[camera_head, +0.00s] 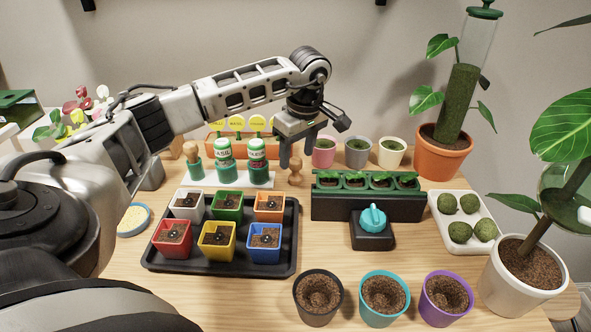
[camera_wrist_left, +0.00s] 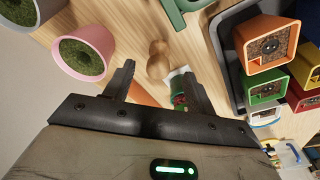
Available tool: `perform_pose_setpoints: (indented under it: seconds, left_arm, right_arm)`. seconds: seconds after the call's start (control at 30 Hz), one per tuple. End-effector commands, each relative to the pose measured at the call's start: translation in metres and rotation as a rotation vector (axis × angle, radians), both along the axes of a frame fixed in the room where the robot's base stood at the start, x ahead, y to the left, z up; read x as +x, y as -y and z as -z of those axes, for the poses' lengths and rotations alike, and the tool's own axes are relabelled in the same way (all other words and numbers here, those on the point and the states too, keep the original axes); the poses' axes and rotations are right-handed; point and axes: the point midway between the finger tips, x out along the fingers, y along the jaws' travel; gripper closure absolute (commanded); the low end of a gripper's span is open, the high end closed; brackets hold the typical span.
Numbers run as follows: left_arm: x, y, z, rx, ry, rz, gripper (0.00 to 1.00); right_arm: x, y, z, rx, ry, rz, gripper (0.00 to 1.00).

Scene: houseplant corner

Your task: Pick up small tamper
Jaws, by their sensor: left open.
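In the left wrist view the tamper (camera_wrist_left: 157,60) shows between and just beyond the fingertips. My left gripper (camera_head: 297,157) is open, empty and pointing down above the tamper, with a finger on either side of it in the picture. The gripper also shows in the left wrist view (camera_wrist_left: 159,75). I see no contact. My right gripper is not in view.
The white rack (camera_head: 232,181) holds green-labelled shakers close to the left. The green planter (camera_head: 366,204) with seedlings is in front right. Pink (camera_head: 323,152), grey and white pots stand behind right. A black tray (camera_head: 218,268) of coloured pots lies in front left.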

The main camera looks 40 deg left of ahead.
Motion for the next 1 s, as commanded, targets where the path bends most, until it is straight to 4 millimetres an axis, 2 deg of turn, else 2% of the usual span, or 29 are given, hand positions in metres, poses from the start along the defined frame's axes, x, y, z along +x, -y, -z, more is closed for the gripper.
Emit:
perform_pose_setpoints:
  seconds: [0.17, 0.43, 0.73, 0.9, 1.0]
  left_arm:
    - [0.0, -0.003, 0.012, -0.001, -0.003, -0.001, 0.44]
    - [0.001, -0.01, 0.049, -0.001, -0.001, -0.001, 0.44]
    - [0.001, -0.011, 0.055, -0.001, 0.001, 0.0, 0.44]
    - [0.002, -0.011, 0.054, -0.001, 0.001, 0.0, 0.92]
    - [0.002, -0.011, 0.054, -0.001, 0.001, 0.0, 0.93]
  right_arm:
    - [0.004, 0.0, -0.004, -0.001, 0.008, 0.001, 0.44]
    - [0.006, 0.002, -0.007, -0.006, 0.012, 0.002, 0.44]
    - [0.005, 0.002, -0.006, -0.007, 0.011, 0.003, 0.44]
    - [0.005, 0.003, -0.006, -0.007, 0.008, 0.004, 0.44]
    - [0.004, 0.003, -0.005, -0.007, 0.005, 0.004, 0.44]
